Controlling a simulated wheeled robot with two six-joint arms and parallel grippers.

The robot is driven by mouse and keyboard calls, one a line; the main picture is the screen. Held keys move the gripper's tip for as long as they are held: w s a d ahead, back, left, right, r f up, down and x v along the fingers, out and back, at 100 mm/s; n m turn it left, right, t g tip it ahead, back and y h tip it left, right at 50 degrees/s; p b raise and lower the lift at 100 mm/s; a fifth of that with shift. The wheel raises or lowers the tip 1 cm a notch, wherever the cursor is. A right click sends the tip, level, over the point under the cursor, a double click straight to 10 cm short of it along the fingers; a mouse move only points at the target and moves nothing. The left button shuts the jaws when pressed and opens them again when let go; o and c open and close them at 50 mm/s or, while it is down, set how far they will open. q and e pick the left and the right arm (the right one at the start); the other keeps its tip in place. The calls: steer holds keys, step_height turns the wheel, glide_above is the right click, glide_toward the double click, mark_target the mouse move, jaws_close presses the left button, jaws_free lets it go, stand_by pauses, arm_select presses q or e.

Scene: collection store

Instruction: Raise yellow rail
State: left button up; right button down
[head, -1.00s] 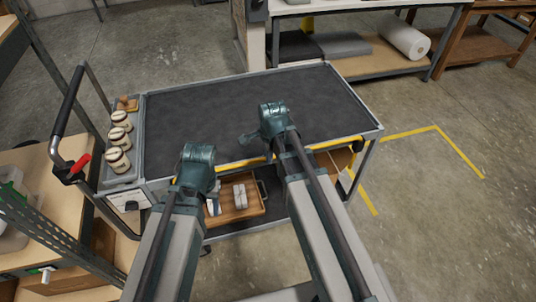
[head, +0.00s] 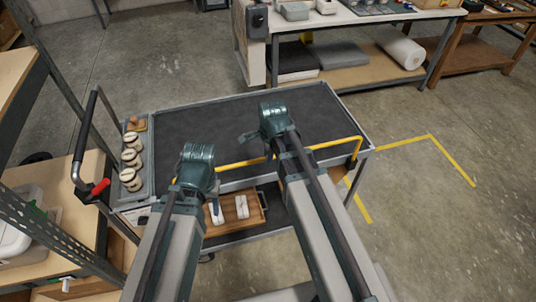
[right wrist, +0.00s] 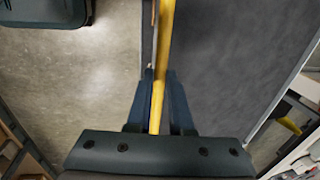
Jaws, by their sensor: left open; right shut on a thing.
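The yellow rail (head: 335,143) runs along the near long side of the grey cart (head: 210,120), standing at about the level of its top edge, with its right end bent down at the cart's corner. My right gripper (right wrist: 157,88) is shut on the rail (right wrist: 165,40), which passes between its fingers in the right wrist view. In the head view my right wrist hides the grip.
Several lidded jars (head: 131,158) stand in a side tray at the cart's left end. A wooden tray (head: 228,226) with pale items sits on the lower shelf. The cart's dark top is bare. A wooden bench (head: 90,200) stands at left; floor is free at right.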

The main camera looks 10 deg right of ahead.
step_height(320, 180, up, 3)
steer(key=shift+f+p, duration=0.1)
steer(key=shift+p, duration=0.8)
arm_select(q)
step_height(320, 180, up, 3)
steer(key=shift+w+f, duration=0.1)
arm_select(e)
steer(key=shift+w, duration=0.1)
steer(key=c, duration=0.8)
jaws_free()
arm_select(q)
step_height(320, 180, up, 14)
steer(key=p, duration=1.3)
steer(key=shift+f, duration=0.25)
arm_select(e)
step_height(320, 180, up, 14)
steer(key=s, duration=0.2)
steer(key=shift+s+f, duration=0.25)
steer(key=shift+s, duration=0.15)
steer(key=shift+d, duration=0.1)
